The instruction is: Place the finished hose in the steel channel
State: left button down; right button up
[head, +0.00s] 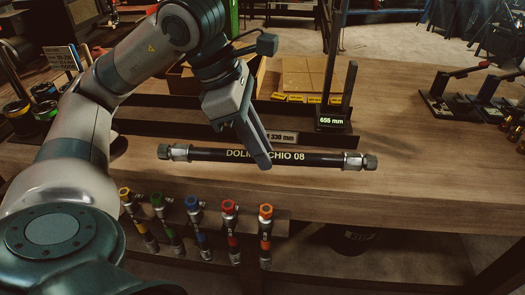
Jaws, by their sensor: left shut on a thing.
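The finished hose (215,155) is black with pale lettering and has metal fittings at both ends. It lies level across the picture, at the front part of the wooden bench. My left gripper (263,158) points down and is shut on the hose near its middle, covering part of the lettering. How far the hose is above the bench I cannot tell. A long dark metal strip (180,129), which looks like the steel channel, runs behind the hose, parallel to it, with a "330 mm" label. My arm and gripper hide part of it. My right gripper is not in view.
A dark upright post with a "655 mm" display (333,121) stands behind the hose's right half. Several colour-topped tools (229,208) hang along the bench's front. Cardboard boxes (305,77) stand at the back.

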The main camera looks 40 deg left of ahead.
aim_at(172, 119)
jog(key=k, duration=1)
